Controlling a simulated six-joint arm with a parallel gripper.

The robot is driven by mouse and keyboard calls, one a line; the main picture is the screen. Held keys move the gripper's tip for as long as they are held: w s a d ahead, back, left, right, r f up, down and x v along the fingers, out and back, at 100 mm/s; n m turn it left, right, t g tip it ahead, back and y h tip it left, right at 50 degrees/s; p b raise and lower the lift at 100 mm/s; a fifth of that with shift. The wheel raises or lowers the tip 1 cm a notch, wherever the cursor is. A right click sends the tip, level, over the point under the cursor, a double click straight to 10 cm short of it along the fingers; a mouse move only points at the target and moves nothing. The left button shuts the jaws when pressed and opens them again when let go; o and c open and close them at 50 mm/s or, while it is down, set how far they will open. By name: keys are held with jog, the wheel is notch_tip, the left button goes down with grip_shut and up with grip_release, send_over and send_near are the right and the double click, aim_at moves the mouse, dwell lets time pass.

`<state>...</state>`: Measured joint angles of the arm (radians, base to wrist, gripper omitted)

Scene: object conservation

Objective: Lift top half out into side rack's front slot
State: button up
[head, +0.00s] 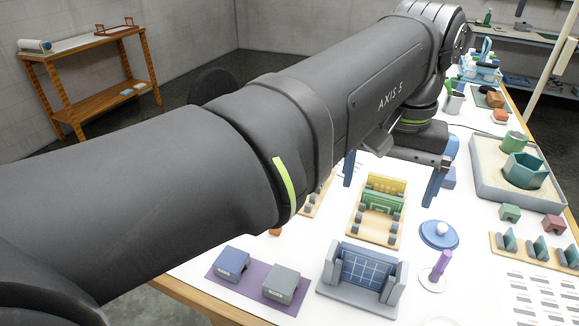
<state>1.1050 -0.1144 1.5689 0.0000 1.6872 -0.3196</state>
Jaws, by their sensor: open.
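My gripper (391,180) is open, with its two blue fingers spread wide. It is above the table, over the far end of a wooden board (365,234) with small grey blocks along its sides. A yellow and green upright piece (383,193) stands at that board's far end, between and below the fingers, apparently untouched. A second wooden board (316,206) is at its left, mostly hidden by my arm. Nearer, a grey stand (343,291) holds a blue gridded panel (367,268) upright. I cannot tell which piece is the top half or which board is the side rack.
A wooden rack (521,257) with grey blocks and teal pieces lies at right, below a sand tray (484,191). A blue lidded disc (438,235) and a purple upright (441,265) stand close right. Two blocks sit on a purple mat (252,296) in front.

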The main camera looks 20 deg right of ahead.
aim_at(369, 252)
jog(key=c, duration=1.3)
jog(key=f+n, duration=0.4)
jog(key=n, duration=0.2)
jog(key=f+n, duration=0.5)
jog(key=n, duration=0.1)
jog(key=f+n+g+h, duration=0.1)
jog(key=f+n, duration=0.4)
jog(key=n, duration=0.1)
jog(key=shift+s, duration=0.2)
jog(key=shift+w+d+f, duration=0.1)
jog(key=shift+f, duration=2.55)
